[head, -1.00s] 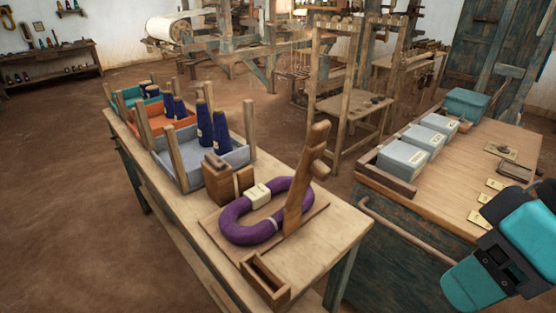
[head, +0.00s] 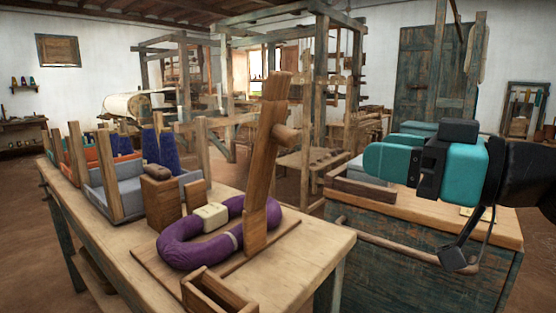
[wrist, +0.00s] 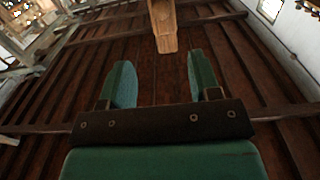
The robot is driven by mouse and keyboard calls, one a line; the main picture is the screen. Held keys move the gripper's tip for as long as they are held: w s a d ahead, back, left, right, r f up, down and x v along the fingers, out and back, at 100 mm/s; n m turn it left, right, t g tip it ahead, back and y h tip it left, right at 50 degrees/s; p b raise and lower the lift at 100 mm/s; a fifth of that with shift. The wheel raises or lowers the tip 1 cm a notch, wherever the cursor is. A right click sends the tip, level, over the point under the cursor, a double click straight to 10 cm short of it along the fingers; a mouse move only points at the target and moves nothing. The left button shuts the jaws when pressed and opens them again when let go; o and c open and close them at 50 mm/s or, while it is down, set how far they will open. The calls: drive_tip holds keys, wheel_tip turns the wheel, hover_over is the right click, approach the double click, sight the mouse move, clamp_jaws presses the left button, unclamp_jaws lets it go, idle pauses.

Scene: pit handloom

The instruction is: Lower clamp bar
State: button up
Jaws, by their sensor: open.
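The clamp bar (head: 265,165) is a wooden lever with a round side peg (head: 288,134). It stands raised, leaning slightly, at the base board on the near table. A purple yarn hank (head: 185,245) with a pale label (head: 210,217) lies on the board, partly behind the bar's foot. My gripper (wrist: 160,70) is open and empty in the wrist view, with two green fingers against the ceiling. A wooden end (wrist: 163,25), perhaps the bar's, hangs beyond the fingertips, apart from them.
A wooden post block (head: 162,205) stands left of the hank, and a small open wooden box (head: 218,292) is in front. Trays with blue cones (head: 162,150) stand at the table's far left. A blue-green cabinet (head: 400,245) is at right, with a gap between.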

sight(278, 134)
drive_tip(key=p+x, duration=0.7)
drive_tip(key=x, duration=1)
drive_tip(key=shift+a, duration=0.15)
drive_tip(key=c, duration=0.9)
drive_tip(key=shift+w+r+p, duration=0.1)
drive_tip(key=shift+r+p, duration=0.1)
drive_tip(key=shift+p, duration=0.1)
